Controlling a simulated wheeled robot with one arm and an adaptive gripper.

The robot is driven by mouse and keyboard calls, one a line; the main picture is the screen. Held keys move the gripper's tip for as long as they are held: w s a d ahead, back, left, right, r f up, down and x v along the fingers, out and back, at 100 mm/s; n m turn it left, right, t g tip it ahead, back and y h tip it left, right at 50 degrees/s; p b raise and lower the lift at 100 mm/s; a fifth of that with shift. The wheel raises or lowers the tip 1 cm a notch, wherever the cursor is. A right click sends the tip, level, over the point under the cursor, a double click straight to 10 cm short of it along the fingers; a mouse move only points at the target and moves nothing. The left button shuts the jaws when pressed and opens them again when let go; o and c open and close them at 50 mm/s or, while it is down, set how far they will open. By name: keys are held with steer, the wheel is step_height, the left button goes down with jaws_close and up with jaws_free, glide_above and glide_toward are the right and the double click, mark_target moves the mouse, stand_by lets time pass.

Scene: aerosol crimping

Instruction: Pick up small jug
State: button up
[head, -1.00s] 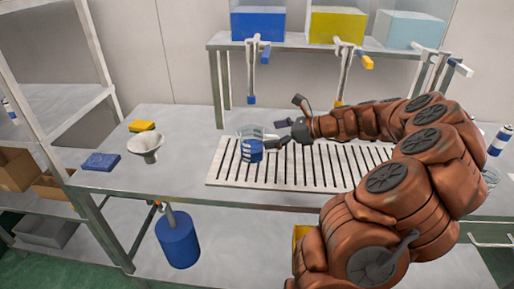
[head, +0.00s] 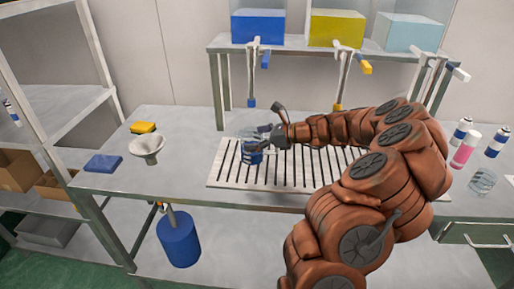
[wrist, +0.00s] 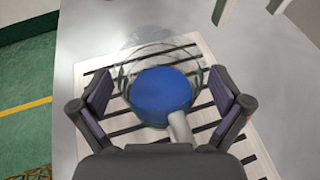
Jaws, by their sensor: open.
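The small jug (wrist: 160,60) is clear glass with blue contents (wrist: 160,93). It stands on the white slatted rack (head: 222,172), and in the head view my gripper partly covers it, with its blue part (head: 250,156) showing. My gripper (head: 262,143) is at the jug. In the wrist view my gripper (wrist: 164,105) is open, with one finger on each side of the jug and gaps visible between the fingers and the glass. A pale, rod-like part, perhaps the handle, points from the jug toward my palm.
A white funnel (head: 147,148), a blue sponge (head: 103,164) and a yellow sponge (head: 143,127) lie left on the table. Dispenser taps (head: 254,75) hang above the rack. Bottles (head: 464,150) and a glass beaker (head: 482,180) stand at right.

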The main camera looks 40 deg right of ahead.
steer(key=c, duration=1.2)
steer(key=shift+r, duration=0.1)
